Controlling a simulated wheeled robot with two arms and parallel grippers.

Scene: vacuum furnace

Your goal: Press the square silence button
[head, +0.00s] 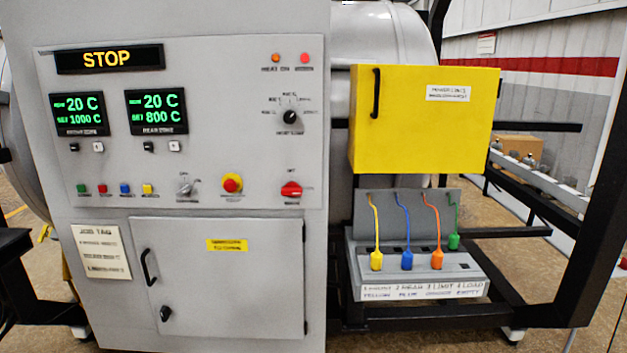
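Nothing covers the buttons. Neither of my grippers shows in this view.
Right of the buttons are a selector knob (186,186), a red emergency button (232,183) and a red rotary switch (291,190). A STOP display (109,59) is above. A yellow box (424,119) and plug station (412,268) stand right. Space before the panel looks clear.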

